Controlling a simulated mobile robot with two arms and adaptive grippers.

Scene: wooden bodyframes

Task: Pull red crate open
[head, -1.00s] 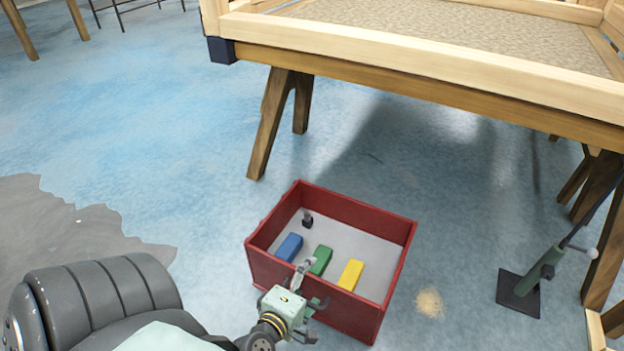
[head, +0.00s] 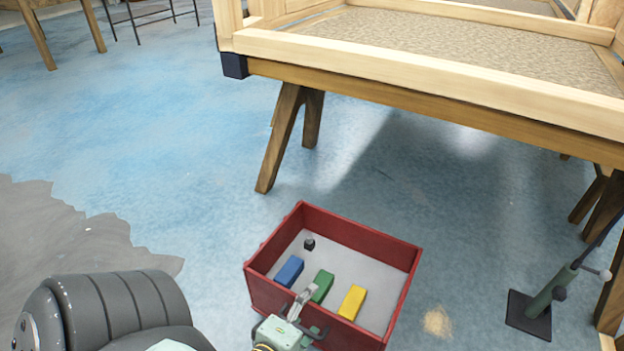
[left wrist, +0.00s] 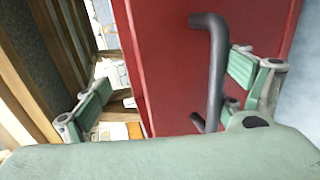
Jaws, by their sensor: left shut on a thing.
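The red crate (head: 264,294) stands on the blue floor in the head view, open at the top. It holds a blue block (head: 289,271), a green block (head: 323,286), a yellow block (head: 352,301) and a small black object (head: 309,244). My left gripper (head: 309,317) is at the crate's near wall. In the left wrist view the red wall (left wrist: 170,65) fills the middle, with a dark bar handle (left wrist: 215,75) on it. My right gripper is not in view.
A wooden workbench (head: 400,88) with trestle legs (head: 283,140) stands behind the crate. A green stand with a dark base (head: 530,316) is at the right, near a small sawdust pile (head: 437,322). The floor left of the crate is clear.

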